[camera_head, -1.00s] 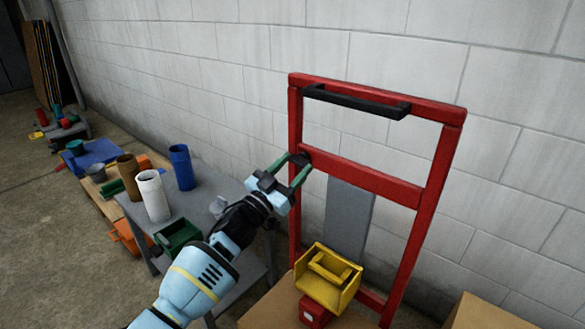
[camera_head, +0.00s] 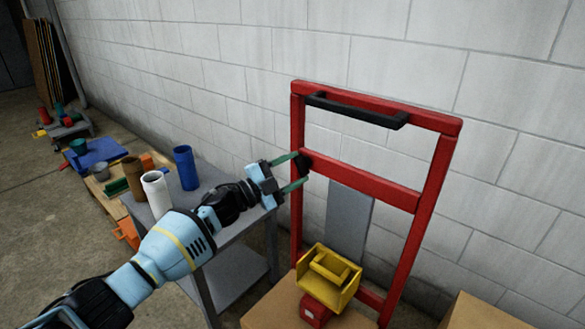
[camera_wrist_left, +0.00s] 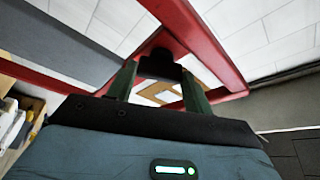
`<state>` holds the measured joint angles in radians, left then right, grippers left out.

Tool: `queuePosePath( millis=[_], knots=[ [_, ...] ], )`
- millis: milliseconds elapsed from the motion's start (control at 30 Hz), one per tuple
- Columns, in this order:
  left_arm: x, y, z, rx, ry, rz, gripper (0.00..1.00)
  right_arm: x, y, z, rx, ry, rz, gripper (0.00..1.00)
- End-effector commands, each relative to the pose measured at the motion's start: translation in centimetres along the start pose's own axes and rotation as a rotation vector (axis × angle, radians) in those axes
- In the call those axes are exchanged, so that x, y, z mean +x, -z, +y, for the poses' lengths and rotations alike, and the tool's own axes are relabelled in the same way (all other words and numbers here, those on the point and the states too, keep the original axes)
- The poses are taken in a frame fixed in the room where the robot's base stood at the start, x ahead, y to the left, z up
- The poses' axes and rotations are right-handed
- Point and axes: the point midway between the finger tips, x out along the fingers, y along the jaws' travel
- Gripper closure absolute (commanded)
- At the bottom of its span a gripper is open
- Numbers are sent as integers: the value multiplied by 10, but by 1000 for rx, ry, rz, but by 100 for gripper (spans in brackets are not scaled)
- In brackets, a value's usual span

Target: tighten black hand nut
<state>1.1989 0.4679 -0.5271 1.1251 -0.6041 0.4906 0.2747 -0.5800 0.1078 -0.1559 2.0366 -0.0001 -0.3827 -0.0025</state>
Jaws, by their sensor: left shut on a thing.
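The black hand nut (camera_head: 304,164) sits on the left post of the red frame (camera_head: 360,178), at the height of the frame's middle crossbar. My left gripper (camera_head: 298,171) reaches it from the left, with its green fingers on either side of the nut. In the left wrist view the dark nut (camera_wrist_left: 160,66) lies between the two fingertips, against the red frame. The gripper is shut on it. The nut's thread and its seating are hidden. My right gripper does not show.
A black handle (camera_head: 356,108) spans the frame's top. A yellow bin (camera_head: 328,277) stands low in front of it. A grey table (camera_head: 222,240) with white (camera_head: 157,194) and blue (camera_head: 185,167) cylinders is on the left. The block wall is close behind the frame.

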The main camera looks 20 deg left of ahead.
Motion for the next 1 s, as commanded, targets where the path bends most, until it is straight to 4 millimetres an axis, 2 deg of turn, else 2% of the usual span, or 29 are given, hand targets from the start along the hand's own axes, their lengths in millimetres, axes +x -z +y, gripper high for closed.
queuePosePath(
  millis=[300,500,1000],
  knots=[
    [0,1,-6,263,-107,0,72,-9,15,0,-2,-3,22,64],
    [1,2,-6,385,-159,0,72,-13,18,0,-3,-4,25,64],
    [0,1,-4,509,-211,-1,72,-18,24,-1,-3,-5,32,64]
  ],
)
